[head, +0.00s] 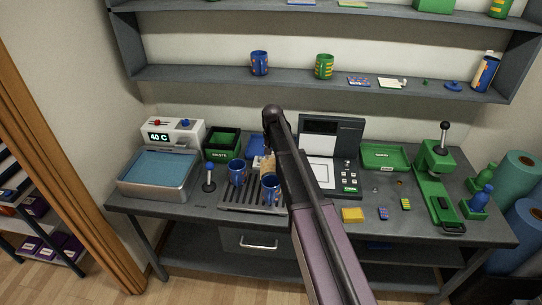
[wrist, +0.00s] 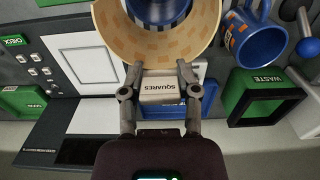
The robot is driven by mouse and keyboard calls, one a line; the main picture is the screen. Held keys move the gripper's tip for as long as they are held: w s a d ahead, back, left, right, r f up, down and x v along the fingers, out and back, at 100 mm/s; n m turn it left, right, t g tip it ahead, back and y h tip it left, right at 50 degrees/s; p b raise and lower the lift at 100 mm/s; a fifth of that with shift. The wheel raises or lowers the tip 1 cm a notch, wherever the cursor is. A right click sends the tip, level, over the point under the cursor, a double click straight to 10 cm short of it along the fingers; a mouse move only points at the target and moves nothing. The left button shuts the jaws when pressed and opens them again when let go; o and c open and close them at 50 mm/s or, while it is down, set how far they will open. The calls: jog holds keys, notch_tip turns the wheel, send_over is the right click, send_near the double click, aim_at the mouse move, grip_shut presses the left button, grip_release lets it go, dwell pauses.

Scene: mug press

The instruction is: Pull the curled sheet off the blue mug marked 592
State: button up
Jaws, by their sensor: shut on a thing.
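The curled sheet (wrist: 160,42), tan with orange patches, bends in a wide arc at the top of the wrist view. My gripper (wrist: 159,68) has its fingers closed in at the sheet's lower edge. A blue mug (wrist: 158,9) shows inside the arc; I cannot tell whether the sheet touches it. In the head view, the sheet (head: 266,163) shows just behind and above the front blue mug (head: 271,189), and my arm hides the gripper. A second blue mug (head: 236,173) stands to the left; it shows orange marks in the wrist view (wrist: 248,40). The number 592 is not readable.
Both mugs stand at a slatted grille (head: 240,206). A green waste bin (head: 222,144) and a box labelled SQUARES (wrist: 162,90) are close behind. A shelf (head: 205,74) hangs above.

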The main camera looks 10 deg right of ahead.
jog(key=shift+r, duration=0.2)
dwell(0.5)
jog(key=shift+r+p, duration=0.95)
jog(key=shift+p, duration=0.2)
